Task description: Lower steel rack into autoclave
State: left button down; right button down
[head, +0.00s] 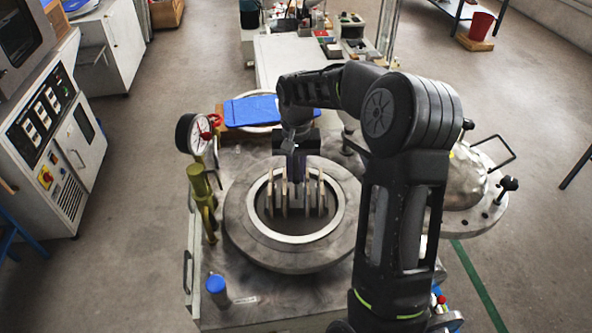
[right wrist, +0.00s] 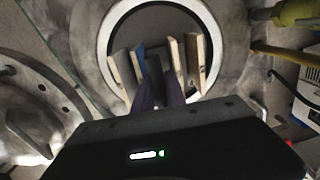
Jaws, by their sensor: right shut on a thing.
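The autoclave has a round steel mouth (head: 240,228) with a pale inner ring and a dark well; the mouth also shows in the right wrist view (right wrist: 108,40). The rack carries several upright pale tiles (head: 284,198) and appears inside the outline of the mouth; how deep it sits I cannot tell. The tiles also show in the right wrist view (right wrist: 195,62). My right gripper (head: 297,178) is over the middle of the mouth, pointing down, shut on the rack between the tiles. The gripper and tiles hide most of the rack's frame. My left gripper is not in view.
The domed lid (head: 462,180) is swung open to the right. A blue-capped bottle (head: 217,290) stands front left. A blue folder (head: 252,109) lies behind. A control cabinet (head: 62,150) is far left.

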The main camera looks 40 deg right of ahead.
aim_at(296, 198)
jog(key=shift+w+f+b, duration=0.1)
jog(key=shift+f+b, duration=2.1)
jog(key=shift+f, duration=1.3)
jog(key=shift+f+b, duration=3.2)
jog(key=shift+f, duration=1.55)
jog(key=shift+f+b, duration=0.45)
jog(key=shift+f, duration=0.35)
jog(key=c, duration=1.3)
grip_release()
